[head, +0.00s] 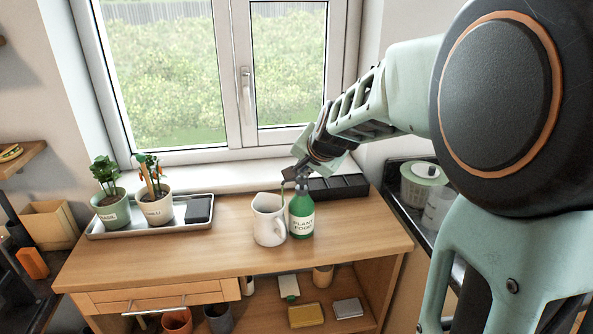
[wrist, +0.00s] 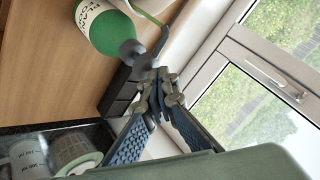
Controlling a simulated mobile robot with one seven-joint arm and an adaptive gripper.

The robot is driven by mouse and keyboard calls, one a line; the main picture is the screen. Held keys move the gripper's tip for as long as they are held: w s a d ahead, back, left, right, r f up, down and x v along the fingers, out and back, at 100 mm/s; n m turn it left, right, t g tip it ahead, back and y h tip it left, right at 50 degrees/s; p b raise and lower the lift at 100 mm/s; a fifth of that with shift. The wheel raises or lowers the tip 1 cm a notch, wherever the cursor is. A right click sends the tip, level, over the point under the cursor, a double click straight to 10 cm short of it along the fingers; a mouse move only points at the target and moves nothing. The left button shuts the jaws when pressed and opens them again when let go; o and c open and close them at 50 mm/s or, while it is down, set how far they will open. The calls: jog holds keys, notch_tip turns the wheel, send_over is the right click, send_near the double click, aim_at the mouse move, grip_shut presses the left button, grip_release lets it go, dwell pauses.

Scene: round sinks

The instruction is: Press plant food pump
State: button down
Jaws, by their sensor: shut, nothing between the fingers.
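The green plant food bottle (head: 301,218) stands upright on the wooden counter, its white label facing the head camera. Its dark pump top is under my gripper (head: 303,174), which points down from above with its fingers together and empty. In the wrist view the bottle (wrist: 102,28) is at the upper left, and my gripper's fingertips (wrist: 157,86) are at the pump's top, seemingly touching it. The spout reaches left over the white pitcher (head: 267,222), which stands close beside the bottle. A thin green streak shows at the spout above the pitcher. The fingers partly hide the pump head.
A black divided tray (head: 338,187) lies behind the bottle by the window sill. A metal tray (head: 180,225) at left holds two potted plants (head: 110,208) (head: 155,205). The counter (head: 215,252) in front is clear. The window stands behind.

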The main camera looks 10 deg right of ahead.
aim_at(303, 178)
dwell(0.4)
jog(key=shift+r+p, duration=1.05)
jog(key=shift+r, duration=0.2)
jog(key=shift+r, duration=0.1)
notch_tip(303, 178, up, 5)
jog(key=p, duration=0.3)
jog(key=shift+p, duration=0.3)
